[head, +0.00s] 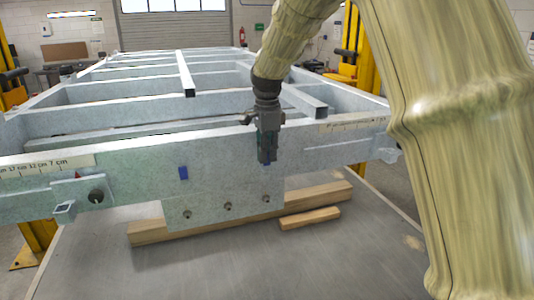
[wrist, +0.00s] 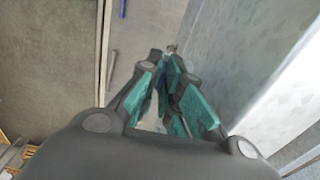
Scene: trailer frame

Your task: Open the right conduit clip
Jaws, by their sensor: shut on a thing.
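The trailer frame's front beam (head: 130,160) crosses the head view. A small blue clip (head: 183,173) is on its face left of centre. My gripper (head: 267,158) points down against the beam, right of that clip. A bit of blue shows at its fingertips, where the right conduit clip is mostly hidden. In the wrist view my gripper (wrist: 167,72) has its teal-padded fingers close together, with a blue sliver of the right clip (wrist: 162,75) between them. The fingers cover most of it, so I cannot tell whether the clip is open.
A plate with several bolts (head: 228,206) hangs below the beam. Wooden blocks (head: 310,218) lie on the grey table (head: 200,265) under it. A bracket with a dark round knob (head: 97,195) is at the left. Yellow lift posts (head: 366,60) stand around.

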